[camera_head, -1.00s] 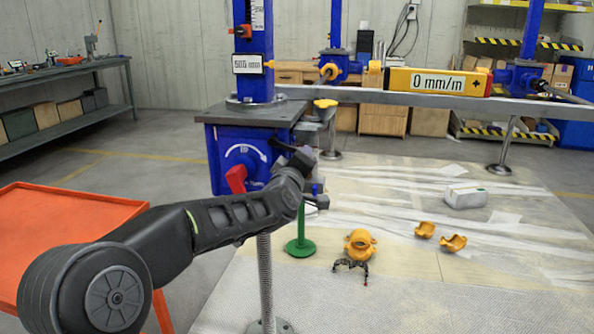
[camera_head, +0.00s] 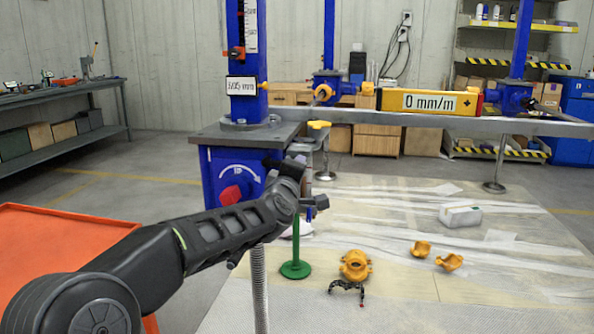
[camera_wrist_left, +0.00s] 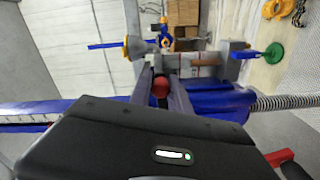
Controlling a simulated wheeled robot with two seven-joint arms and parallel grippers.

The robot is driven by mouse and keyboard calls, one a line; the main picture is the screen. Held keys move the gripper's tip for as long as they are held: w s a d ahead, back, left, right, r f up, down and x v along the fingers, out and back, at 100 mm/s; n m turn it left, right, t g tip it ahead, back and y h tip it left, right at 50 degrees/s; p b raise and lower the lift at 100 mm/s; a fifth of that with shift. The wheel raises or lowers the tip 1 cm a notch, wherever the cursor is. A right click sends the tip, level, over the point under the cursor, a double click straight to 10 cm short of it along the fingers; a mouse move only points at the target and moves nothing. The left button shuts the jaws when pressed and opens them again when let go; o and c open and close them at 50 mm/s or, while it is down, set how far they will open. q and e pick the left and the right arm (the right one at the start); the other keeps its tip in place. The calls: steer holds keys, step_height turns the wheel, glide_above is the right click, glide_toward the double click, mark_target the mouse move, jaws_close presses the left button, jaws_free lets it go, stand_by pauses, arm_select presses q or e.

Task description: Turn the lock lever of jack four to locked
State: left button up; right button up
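The nearest jack has a blue body (camera_head: 213,178), a blue column (camera_head: 244,108) and a dial with a red handle (camera_head: 230,194). My arm partly covers its front. My left gripper (camera_head: 299,174) is at the right side of this body; its fingertips are hard to make out there. In the left wrist view its grey fingers (camera_wrist_left: 161,82) stand apart with a red ball knob (camera_wrist_left: 160,87) between or just behind them. I cannot tell whether they press on it. A yellow knob (camera_head: 319,125) sits beyond the gripper. No jack number is readable. My right gripper is out of view.
A metal beam (camera_head: 350,114) carries a yellow level (camera_head: 430,102) reading 0 mm/m. A green stand (camera_head: 295,269), yellow clamps (camera_head: 355,265) and a white block (camera_head: 460,216) are on the covered floor. An orange table (camera_head: 50,235) is at the left.

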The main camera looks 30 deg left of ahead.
arm_select(q)
steer(key=o, duration=0.4)
steer(key=shift+r, duration=0.25)
steer(key=shift+f, duration=0.1)
steer(key=v, duration=0.7)
steer(key=shift+s+d, duration=0.15)
steer(key=shift+s, duration=0.25)
